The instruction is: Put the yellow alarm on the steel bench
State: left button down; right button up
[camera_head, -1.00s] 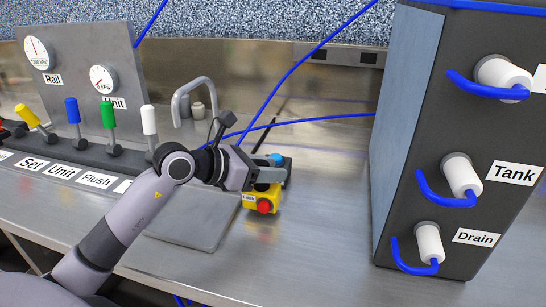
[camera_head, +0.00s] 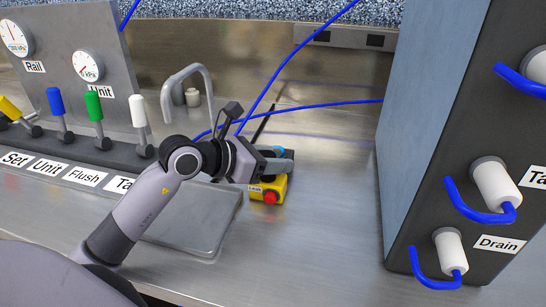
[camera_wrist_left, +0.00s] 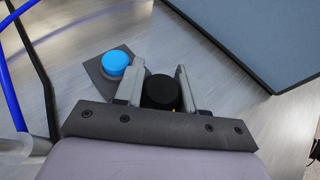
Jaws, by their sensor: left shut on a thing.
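The yellow alarm (camera_head: 272,190) is a small yellow box with a red button on its front and a label. My left gripper (camera_head: 278,162) is at its top from behind and left. In the left wrist view, my left gripper's fingers (camera_wrist_left: 160,70) are shut around a black round knob (camera_wrist_left: 160,91), with a sliver of yellow beneath it. The alarm is over or on the steel bench (camera_head: 310,235); I cannot tell whether its base touches. My right gripper is out of view.
A blue button (camera_wrist_left: 115,63) on a dark plate lies just beside the gripper. A grey slab (camera_head: 195,220) lies left of the alarm. A tall panel box (camera_head: 440,140) with blue hooked hoses stands right. Levers (camera_head: 95,110) and a tap (camera_head: 188,80) are left. Bench front is clear.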

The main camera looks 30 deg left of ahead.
pick_arm(q)
jog(key=shift+f, duration=0.1)
jog(key=c, duration=0.7)
grip_release()
jog(key=shift+o, duration=0.2)
jog(key=shift+r, duration=0.2)
jog(key=shift+s+a, duration=0.15)
jog(key=shift+s, duration=0.1)
jog(key=b+v, duration=0.1)
jog(key=v, duration=0.6)
